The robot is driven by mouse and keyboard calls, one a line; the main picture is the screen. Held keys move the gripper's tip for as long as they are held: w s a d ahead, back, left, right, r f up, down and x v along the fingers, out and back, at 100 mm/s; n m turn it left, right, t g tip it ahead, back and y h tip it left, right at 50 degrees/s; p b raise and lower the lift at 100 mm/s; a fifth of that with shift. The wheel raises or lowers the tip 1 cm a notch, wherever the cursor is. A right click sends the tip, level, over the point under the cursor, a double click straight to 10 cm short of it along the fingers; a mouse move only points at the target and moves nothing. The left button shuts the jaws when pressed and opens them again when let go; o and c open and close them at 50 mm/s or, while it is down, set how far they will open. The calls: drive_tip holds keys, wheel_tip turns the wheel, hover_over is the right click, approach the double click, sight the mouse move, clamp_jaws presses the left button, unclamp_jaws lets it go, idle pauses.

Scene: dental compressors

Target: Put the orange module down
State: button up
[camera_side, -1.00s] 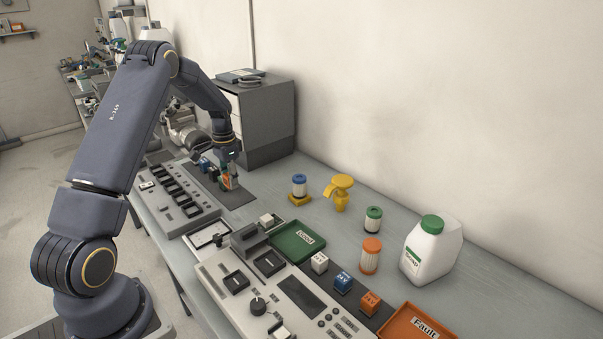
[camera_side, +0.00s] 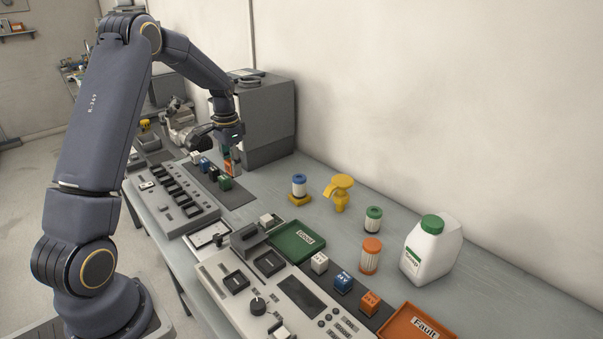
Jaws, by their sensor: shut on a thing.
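My gripper (camera_side: 229,163) is in the far middle of the side view, pointing down in front of the grey cabinet. It is shut on the orange module (camera_side: 228,168), which is partly hidden by the fingers. The orange module is behind a row of small modules on the dark mat (camera_side: 239,197): a white one (camera_side: 195,158), a blue one (camera_side: 205,164), a dark one (camera_side: 213,174) and a green one (camera_side: 225,183). I cannot tell whether the orange module touches the mat or hangs just above it.
A grey panel with dark slots (camera_side: 178,192) lies left of the mat. The grey cabinet (camera_side: 266,120) stands close behind my gripper. A green tray (camera_side: 296,240), an orange tray (camera_side: 412,322), a yellow funnel-like item (camera_side: 341,190) and a white jug (camera_side: 431,250) stand to the right.

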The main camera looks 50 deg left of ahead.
drive_tip(key=w+a+f, duration=0.4)
drive_tip(key=w, duration=0.3)
hover_over(259, 188)
wheel_tip(259, 188, down, 6)
drive_tip(key=shift+s+r, duration=0.15)
drive_tip(key=shift+f, duration=1.6)
drive_tip(key=shift+f, duration=0.1)
drive_tip(key=o, duration=1.2)
